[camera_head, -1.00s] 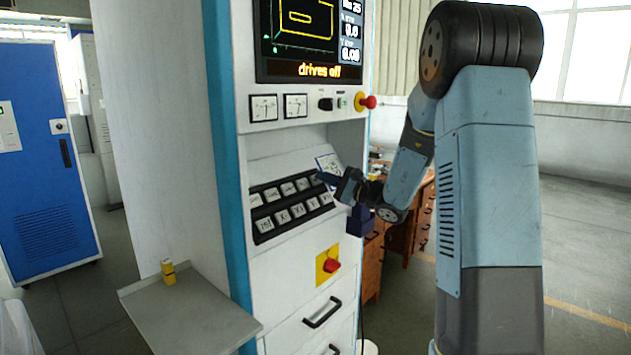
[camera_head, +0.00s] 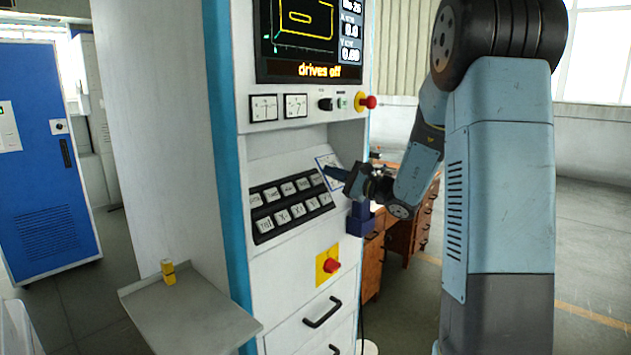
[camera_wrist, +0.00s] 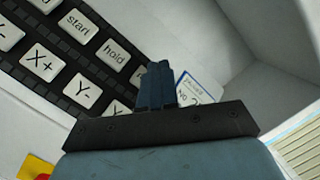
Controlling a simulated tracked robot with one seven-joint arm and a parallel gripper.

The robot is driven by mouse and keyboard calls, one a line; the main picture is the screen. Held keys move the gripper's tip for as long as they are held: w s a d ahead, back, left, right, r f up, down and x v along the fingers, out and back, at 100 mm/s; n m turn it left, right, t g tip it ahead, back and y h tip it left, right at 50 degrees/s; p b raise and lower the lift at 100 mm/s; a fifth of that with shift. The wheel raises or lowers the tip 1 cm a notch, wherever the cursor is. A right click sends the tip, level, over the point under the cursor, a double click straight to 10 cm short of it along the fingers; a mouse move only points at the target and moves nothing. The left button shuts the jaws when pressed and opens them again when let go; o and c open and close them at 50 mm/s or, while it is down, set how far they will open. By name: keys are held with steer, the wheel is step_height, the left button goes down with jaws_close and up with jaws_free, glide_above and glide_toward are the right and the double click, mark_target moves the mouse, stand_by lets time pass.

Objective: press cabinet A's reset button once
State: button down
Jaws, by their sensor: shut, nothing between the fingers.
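The tall white machine cabinet (camera_head: 165,130) with a blue edge stands in front of me in the head view; no letter A is legible on it. Its sloped keypad (camera_head: 262,239) has two rows of pale keys. The wrist view shows keys marked "start" (camera_wrist: 75,24), "hold" (camera_wrist: 115,51), "X+" (camera_wrist: 40,62) and "Y-" (camera_wrist: 82,90). I read "reset" on no key; one key by the fingers is partly hidden. My gripper (camera_head: 328,171) is shut and empty at the keypad's upper right end. Its fingertips (camera_wrist: 158,66) point towards the panel; contact cannot be told.
The screen (camera_head: 305,42) reads "drives off". Red knobs stick out at the upper right (camera_head: 368,102) and below the keypad (camera_head: 332,265). A card (camera_wrist: 199,88) lies right of the keys. A shelf (camera_head: 190,320) with a yellow item juts out lower left. A blue cabinet (camera_head: 40,150) stands behind.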

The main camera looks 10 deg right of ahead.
steer(key=shift+s+d+r, duration=0.75)
steer(key=shift+s+r, duration=0.15)
steer(key=shift+s, duration=0.1)
steer(key=s+a+f+n+g+h, duration=0.1)
steer(key=s+a+n+g+h, duration=0.1)
steer(key=s+a+n+g, duration=0.6)
steer(key=s+a+f+n+g+h, duration=0.15)
steer(key=s+a, duration=0.25)
steer(key=s, duration=0.8)
steer(key=s+d+f+n+h, duration=0.1)
steer(key=s+d+n+h, duration=0.5)
steer(key=s+d+h, duration=0.4)
steer(key=s+t, duration=0.1)
steer(key=s, duration=0.4)
steer(key=shift+n, duration=0.35)
